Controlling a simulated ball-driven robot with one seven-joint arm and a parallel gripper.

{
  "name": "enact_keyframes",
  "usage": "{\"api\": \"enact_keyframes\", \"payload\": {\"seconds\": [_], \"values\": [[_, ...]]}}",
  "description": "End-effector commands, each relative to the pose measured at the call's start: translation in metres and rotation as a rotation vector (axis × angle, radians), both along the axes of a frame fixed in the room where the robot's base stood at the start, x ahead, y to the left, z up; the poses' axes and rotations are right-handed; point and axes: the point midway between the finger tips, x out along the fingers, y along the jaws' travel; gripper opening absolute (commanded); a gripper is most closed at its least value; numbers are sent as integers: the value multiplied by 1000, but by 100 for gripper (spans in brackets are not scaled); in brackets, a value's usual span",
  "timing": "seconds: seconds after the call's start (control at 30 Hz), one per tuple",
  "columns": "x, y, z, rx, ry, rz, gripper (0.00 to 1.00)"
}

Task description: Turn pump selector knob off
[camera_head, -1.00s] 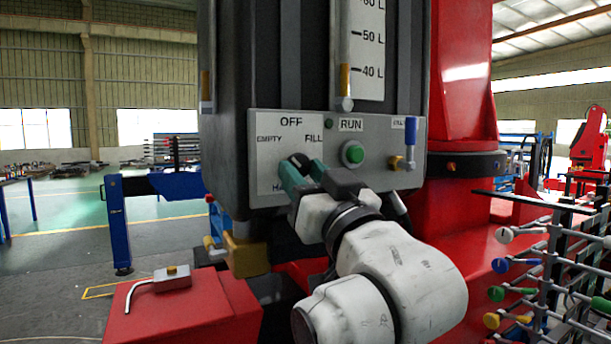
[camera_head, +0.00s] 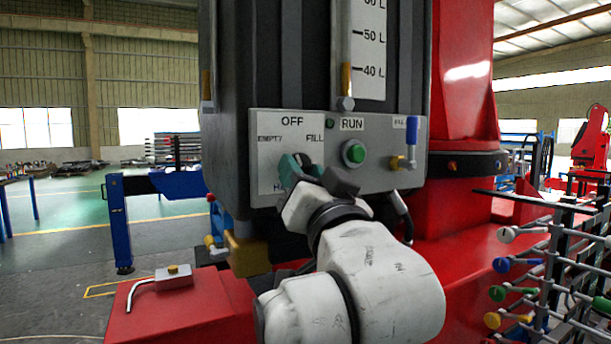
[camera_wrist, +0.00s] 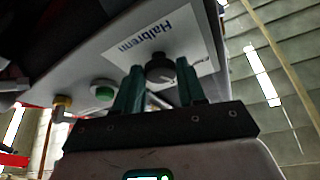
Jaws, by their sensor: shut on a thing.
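The pump selector knob (camera_head: 303,158) is a small black knob on the white label of the grey control panel (camera_head: 390,180). The label reads OFF at the top, EMPTY at the left and FILL at the right. My gripper (camera_head: 301,166) is at the panel with its teal fingers on either side of the knob, shut on it. In the wrist view, the knob (camera_wrist: 160,68) sits between the two fingertips of my gripper (camera_wrist: 160,76). The fingers partly cover the knob and the lower label in the head view. I cannot tell which marking the knob points to.
Right of the knob are a green button (camera_head: 354,152) under RUN and a blue-handled valve (camera_head: 411,135). A yellow-brass fitting (camera_head: 246,256) hangs below the panel's left. A red box (camera_head: 180,308) stands lower left, and a rack with coloured handles (camera_head: 545,265) at right.

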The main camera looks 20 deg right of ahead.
Motion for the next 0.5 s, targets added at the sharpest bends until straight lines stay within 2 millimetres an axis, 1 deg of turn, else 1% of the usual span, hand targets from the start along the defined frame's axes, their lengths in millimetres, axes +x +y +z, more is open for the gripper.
{"api": "enact_keyframes", "payload": {"seconds": [0.2, 0.5], "values": [[0, 3, 0, 181, 7, 2, 9], [0, 4, 1, 359, 15, 1, 9]]}}
